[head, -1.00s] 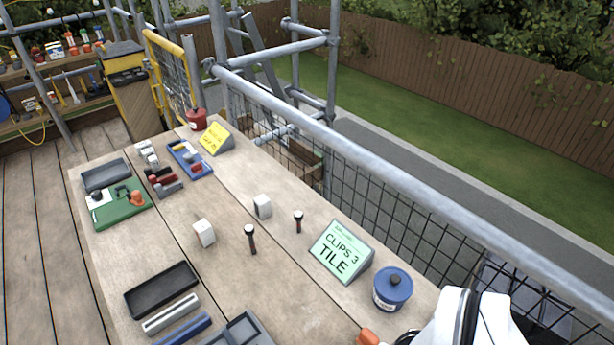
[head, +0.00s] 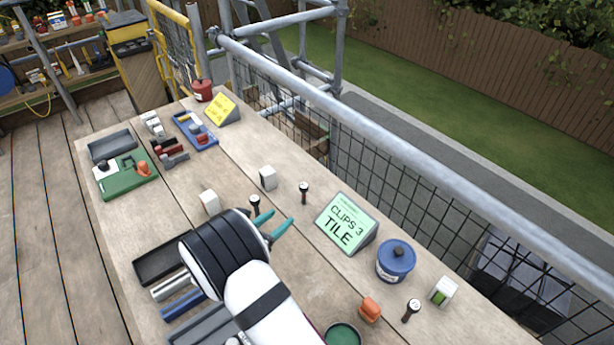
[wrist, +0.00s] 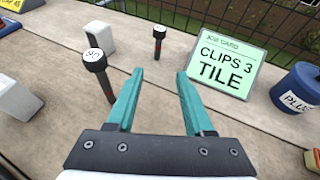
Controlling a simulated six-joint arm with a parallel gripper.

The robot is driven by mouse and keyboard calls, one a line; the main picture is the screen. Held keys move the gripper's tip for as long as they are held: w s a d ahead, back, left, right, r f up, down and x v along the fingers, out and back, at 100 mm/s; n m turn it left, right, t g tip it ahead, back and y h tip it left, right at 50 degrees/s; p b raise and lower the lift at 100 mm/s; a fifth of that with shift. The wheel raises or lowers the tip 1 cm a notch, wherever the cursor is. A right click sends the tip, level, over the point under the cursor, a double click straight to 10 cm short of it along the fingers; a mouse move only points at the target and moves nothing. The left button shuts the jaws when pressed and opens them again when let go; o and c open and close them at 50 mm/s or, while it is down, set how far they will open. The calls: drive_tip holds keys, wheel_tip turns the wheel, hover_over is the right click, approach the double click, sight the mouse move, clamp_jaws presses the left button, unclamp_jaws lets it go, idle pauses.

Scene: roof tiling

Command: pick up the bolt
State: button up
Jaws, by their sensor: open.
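Three dark bolt-like pieces with round heads and pale top discs stand upright on the wooden table. The nearest bolt (head: 255,202) is partly hidden behind my gripper in the head view; in the wrist view this bolt (wrist: 97,62) stands just left of my left finger, its disc marked. A second bolt (head: 304,188) stands farther off, beyond the fingertips in the wrist view (wrist: 159,38). A third bolt (head: 411,310) stands at the front right. My gripper (head: 280,218) is open and empty above the table, its teal fingers apart in the wrist view (wrist: 160,74).
White blocks (head: 209,203) (head: 268,178) stand near the bolts. A green card reading "CLIPS 3 TILE" (head: 347,222) and a blue pot (head: 396,262) stand to the right. An orange object (head: 369,309) lies near the front. A scaffold rail and mesh (head: 400,190) run along the far edge.

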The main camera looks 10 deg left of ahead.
sight(303, 195)
drive_tip(key=x, duration=1.5)
drive_tip(key=shift+w+r, duration=0.25)
drive_tip(key=shift+r, duration=0.15)
clamp_jaws()
